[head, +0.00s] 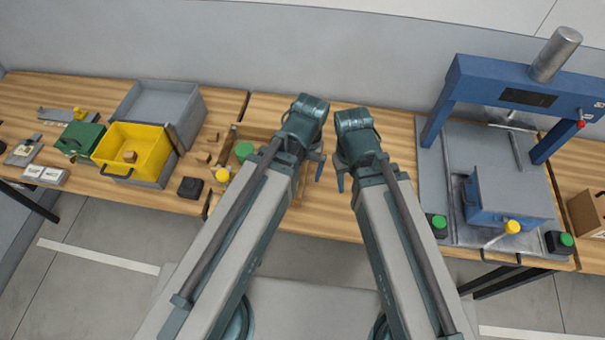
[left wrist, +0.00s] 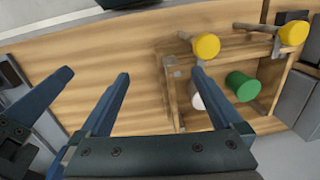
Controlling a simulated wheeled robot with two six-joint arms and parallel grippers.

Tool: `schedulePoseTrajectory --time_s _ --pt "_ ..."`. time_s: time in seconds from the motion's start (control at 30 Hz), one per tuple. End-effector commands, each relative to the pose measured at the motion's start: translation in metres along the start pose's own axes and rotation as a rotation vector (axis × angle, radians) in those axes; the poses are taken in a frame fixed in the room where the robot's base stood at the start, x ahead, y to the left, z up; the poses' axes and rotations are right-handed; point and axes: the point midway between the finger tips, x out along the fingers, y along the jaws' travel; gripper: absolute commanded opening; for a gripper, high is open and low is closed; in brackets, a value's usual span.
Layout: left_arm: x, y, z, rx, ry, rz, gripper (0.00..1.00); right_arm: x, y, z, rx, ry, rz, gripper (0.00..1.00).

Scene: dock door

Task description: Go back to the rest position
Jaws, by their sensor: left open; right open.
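My left arm comes in from the lower left and my right arm from the lower right in the head view. Both reach over the middle of the wooden workbench (head: 330,215). My left gripper (head: 319,168) is mostly hidden behind its wrist, with blue finger parts showing. In the left wrist view its two fingers (left wrist: 161,74) are apart with nothing between them. My right gripper (head: 342,181) is close beside the left one, empty and open. Part of it also shows at the left of the left wrist view (left wrist: 38,95).
A wooden rack (left wrist: 175,95) with yellow and green knobs stands just beside my left gripper. Left are a yellow bin (head: 150,143), a grey bin (head: 165,93) and a green box (head: 80,137). A blue press (head: 490,75) with a blue box (head: 508,190) stands right.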

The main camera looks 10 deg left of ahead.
Motion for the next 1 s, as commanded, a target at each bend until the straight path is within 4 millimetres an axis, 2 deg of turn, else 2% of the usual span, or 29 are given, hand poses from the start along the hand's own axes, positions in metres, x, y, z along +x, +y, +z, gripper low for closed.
schedulePoseTrajectory --time_s 0.03,0.2,0.5,0.73,1.0 --pt "0.0 0.005 0.012 0.083 -0.001 -0.007 1.0 0.0 0.0 0.0 0.0 0.0 0.0 0.45" --pt "-0.001 0.012 0.022 0.226 -0.004 -0.018 1.0 0.0 0.0 0.0 0.0 0.0 0.0 0.45" --pt "0.001 0.013 0.021 0.235 -0.004 -0.019 1.0 0.002 0.0 0.0 0.0 0.0 0.0 0.45" --pt "0.029 0.015 0.02 0.233 -0.004 -0.018 1.0 0.029 -0.003 -0.002 0.001 0.0 0.0 0.45" --pt "0.025 0.015 0.02 0.232 -0.004 -0.018 1.0 0.026 -0.003 -0.002 0.001 0.0 0.0 0.45"
